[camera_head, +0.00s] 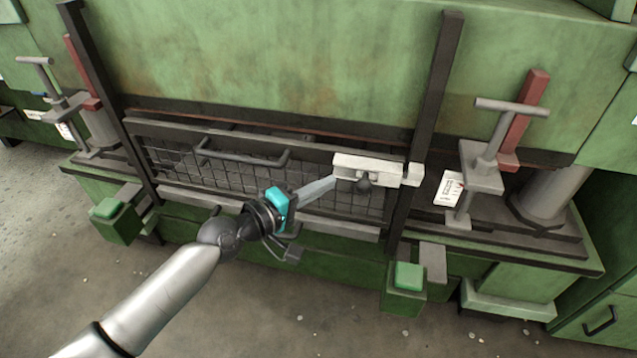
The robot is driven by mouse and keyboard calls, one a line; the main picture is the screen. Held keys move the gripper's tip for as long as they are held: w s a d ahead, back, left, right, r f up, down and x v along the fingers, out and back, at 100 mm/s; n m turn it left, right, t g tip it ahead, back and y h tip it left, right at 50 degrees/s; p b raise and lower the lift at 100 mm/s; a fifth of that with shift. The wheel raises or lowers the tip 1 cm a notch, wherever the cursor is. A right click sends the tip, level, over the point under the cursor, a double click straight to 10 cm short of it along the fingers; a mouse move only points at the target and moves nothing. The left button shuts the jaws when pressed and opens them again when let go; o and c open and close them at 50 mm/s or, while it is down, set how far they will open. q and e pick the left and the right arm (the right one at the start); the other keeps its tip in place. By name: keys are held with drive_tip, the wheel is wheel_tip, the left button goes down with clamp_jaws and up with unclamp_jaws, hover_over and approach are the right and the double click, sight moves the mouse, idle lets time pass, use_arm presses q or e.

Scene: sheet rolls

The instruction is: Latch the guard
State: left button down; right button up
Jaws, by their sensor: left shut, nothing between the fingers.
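The guard (180,160) is a wire mesh panel in a dark frame, standing across the front of the green machine, with a dark bar handle (240,157) at its upper left. A pale latch (366,167) sits at the guard's upper right, with a dark round knob (364,185) under it. The latch's right end meets a pale block (413,175) beside the right dark post; I cannot tell whether it enters it. My left gripper (333,181) is shut and empty, its fingertips close to the latch's left end, near the knob. Touching or apart is unclear. My right gripper is not in view.
Dark upright posts (433,120) flank the guard. T-handled clamps stand at the left (68,105) and right (487,155). Green button boxes project in front at the left (116,218) and right (404,285). The floor (250,315) in front is open.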

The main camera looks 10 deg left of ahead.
use_arm(q)
drive_tip(key=b+v, duration=0.1)
drive_tip(key=v, duration=0.9)
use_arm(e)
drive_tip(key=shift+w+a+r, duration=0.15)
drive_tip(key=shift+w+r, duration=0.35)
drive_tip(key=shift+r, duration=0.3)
use_arm(q)
drive_tip(key=shift+a, duration=0.1)
